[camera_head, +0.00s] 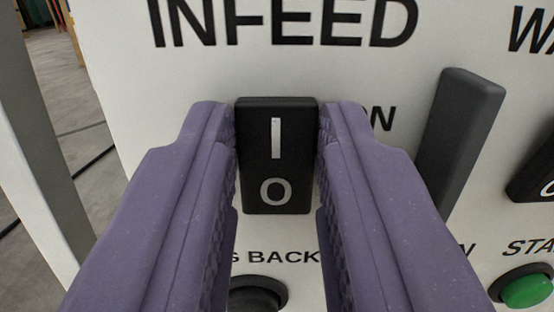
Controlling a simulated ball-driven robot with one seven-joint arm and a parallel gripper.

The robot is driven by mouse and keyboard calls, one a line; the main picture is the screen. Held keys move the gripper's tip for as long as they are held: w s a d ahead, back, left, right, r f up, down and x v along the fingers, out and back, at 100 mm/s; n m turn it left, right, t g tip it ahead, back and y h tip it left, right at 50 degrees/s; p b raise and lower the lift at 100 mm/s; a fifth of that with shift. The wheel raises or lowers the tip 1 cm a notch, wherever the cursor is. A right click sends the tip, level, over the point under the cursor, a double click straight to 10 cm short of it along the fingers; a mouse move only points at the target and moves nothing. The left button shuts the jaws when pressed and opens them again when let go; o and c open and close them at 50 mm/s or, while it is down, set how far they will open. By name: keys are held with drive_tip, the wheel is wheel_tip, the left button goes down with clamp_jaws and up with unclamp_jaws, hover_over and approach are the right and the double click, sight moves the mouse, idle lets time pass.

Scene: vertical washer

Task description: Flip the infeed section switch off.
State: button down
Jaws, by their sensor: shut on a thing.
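The infeed section switch (277,160) is a black rocker marked I at the top and O at the bottom. It sits on a white panel under the large word INFEED (285,22). My gripper (277,155) has one purple finger on each side of the switch. The fingers are shut on it, with their tips near its upper half. The fingers hide part of the lettering around the switch. I cannot tell from this angle which end of the rocker is pressed in.
A dark grey upright handle (459,140) stands out from the panel close to the right finger. A green button (527,288) is at the lower right and a black button (256,294) is below the switch. Open floor (68,110) shows past the panel's left edge.

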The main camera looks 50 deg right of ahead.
drive_tip(key=shift+f+t+h+b, duration=0.8)
drive_tip(key=shift+h+b, duration=0.2)
drive_tip(key=shift+b, duration=2.55)
drive_tip(key=shift+r+b, duration=0.35)
drive_tip(key=shift+b, duration=0.4)
drive_tip(key=shift+r, duration=0.1)
drive_tip(key=c, duration=0.9)
unclamp_jaws()
drive_tip(key=shift+h, duration=0.3)
drive_tip(key=v, duration=0.8)
